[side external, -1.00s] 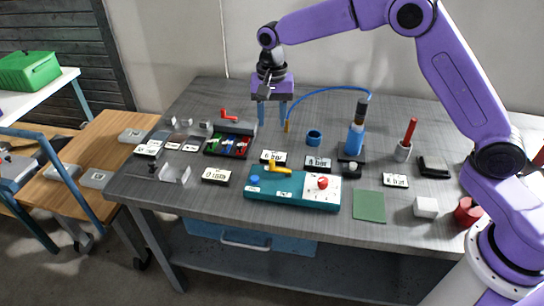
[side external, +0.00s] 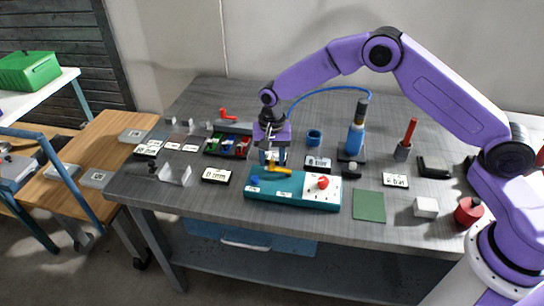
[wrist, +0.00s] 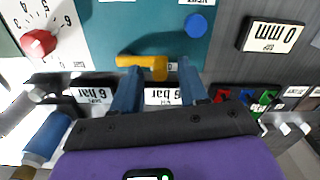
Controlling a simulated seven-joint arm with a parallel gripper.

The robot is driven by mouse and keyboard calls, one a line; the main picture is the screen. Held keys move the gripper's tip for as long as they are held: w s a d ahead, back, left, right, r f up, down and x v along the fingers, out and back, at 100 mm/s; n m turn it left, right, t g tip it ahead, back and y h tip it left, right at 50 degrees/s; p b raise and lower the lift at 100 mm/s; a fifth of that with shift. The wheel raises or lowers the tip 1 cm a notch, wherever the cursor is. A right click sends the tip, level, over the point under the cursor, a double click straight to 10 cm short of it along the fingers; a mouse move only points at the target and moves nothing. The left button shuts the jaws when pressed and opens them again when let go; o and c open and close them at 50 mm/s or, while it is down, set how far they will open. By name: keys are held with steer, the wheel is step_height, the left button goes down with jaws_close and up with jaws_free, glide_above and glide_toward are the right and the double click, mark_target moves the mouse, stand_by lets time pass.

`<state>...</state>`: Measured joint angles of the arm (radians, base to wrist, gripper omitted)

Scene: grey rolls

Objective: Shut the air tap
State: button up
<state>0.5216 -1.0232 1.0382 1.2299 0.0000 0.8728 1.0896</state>
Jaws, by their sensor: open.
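The air tap appears to be the yellow lever (side external: 281,170) on the teal panel (side external: 290,196). In the wrist view the yellow lever (wrist: 140,62) lies sideways along the panel, with its thicker end to the right. My gripper (side external: 272,162) is over the back edge of the panel at the lever, fingers pointing down. In the wrist view my gripper (wrist: 159,67) is open, with the lever's thick end showing between the fingertips. I cannot tell whether either finger touches it. My fingers partly hide the lever in the side view.
The panel also carries a red knob (side external: 323,182) on a white dial and a blue button (wrist: 197,25). Label displays (side external: 317,163) stand close behind it. A blue cylinder (side external: 355,139) with a hose stands behind right. A green mat (side external: 369,206) lies to the right.

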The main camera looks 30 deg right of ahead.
jaws_close()
steer(key=n, duration=0.1)
steer(key=s+n, duration=0.1)
steer(key=n, duration=0.1)
steer(key=shift+s+a, duration=0.1)
steer(key=shift+a, duration=0.3)
steer(key=n, duration=0.1)
steer(key=s+n, duration=0.1)
steer(key=n, duration=0.3)
steer(key=shift+s+a, duration=0.3)
steer(key=shift+s, duration=0.1)
steer(key=s+n, duration=0.1)
steer(key=n, duration=0.1)
steer(key=s+n, duration=0.1)
steer(key=n, duration=0.2)
steer(key=shift+s+d, duration=0.1)
steer(key=shift+d, duration=0.1)
steer(key=shift+s+d+n, duration=0.15)
steer(key=shift+s+n, duration=0.1)
steer(key=shift+n, duration=0.55)
steer(key=shift+s+d+n, duration=0.2)
steer(key=shift+s+n, duration=0.05)
steer(key=shift+n, duration=0.55)
steer(key=shift+s+d+n, duration=0.15)
steer(key=shift+s+n, duration=0.1)
steer(key=shift+n, duration=0.55)
